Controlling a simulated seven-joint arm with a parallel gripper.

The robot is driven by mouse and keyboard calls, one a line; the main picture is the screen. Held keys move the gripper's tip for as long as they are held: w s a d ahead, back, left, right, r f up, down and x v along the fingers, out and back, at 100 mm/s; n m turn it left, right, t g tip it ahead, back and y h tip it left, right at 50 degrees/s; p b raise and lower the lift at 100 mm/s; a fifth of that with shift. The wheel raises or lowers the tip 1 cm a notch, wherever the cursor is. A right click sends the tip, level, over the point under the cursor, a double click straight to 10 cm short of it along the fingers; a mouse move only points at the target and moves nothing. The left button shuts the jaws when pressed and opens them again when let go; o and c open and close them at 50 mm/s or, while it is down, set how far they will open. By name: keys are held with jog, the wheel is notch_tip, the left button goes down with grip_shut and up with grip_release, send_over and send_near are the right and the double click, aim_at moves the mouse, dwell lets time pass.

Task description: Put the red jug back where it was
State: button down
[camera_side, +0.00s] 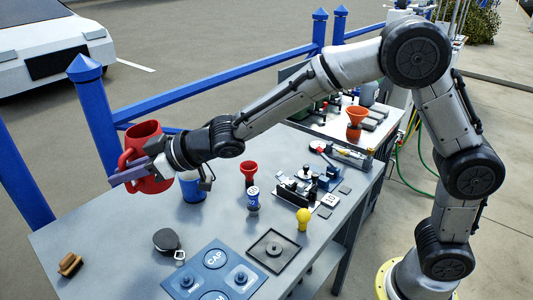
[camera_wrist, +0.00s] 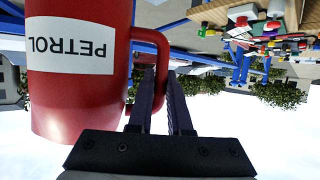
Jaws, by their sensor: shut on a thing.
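The red jug (camera_side: 147,143) is held in the air above the far left part of the grey table (camera_side: 107,230). In the wrist view the red jug (camera_wrist: 60,100) shows a white label reading PETROL, upside down in that picture. My gripper (camera_side: 122,178) is shut on the jug's handle; in the wrist view my gripper's fingers (camera_wrist: 160,90) are on either side of the handle. The jug looks roughly upright in the side view. Whatever lies on the table directly behind the jug and gripper is hidden.
A blue jug (camera_side: 192,187) stands just right of the held jug. A red funnel (camera_side: 249,172), a blue-and-white bottle (camera_side: 253,200) and a yellow bulb (camera_side: 303,218) stand mid-table. A dark round object (camera_side: 166,240), brush (camera_side: 70,264), blue board (camera_side: 212,272) and black tray (camera_side: 272,250) lie nearer. Blue railing (camera_side: 95,115) runs behind.

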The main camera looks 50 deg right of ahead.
jog(key=shift+r, duration=0.55)
jog(key=shift+d+r, duration=0.2)
jog(key=s+d+m+t+h, duration=0.15)
jog(key=d+m+h, duration=0.35)
jog(key=d, duration=1.6)
jog(key=s+d+m+t+h, duration=0.15)
jog(key=d+m+h, duration=0.4)
jog(key=d, duration=1.45)
jog(key=shift+n+g, duration=0.3)
jog(key=shift+n, duration=0.15)
jog(key=shift+w+d+f, duration=0.6)
jog(key=shift+w+f, duration=1.7)
jog(key=shift+f, duration=0.7)
jog(key=shift+w+d+f, duration=0.65)
jog(key=shift+w+f, duration=1.6)
jog(key=shift+f, duration=0.8)
jog(key=shift+w+d+f, duration=0.6)
jog(key=shift+w+f, duration=1.7)
jog(key=shift+f, duration=0.7)
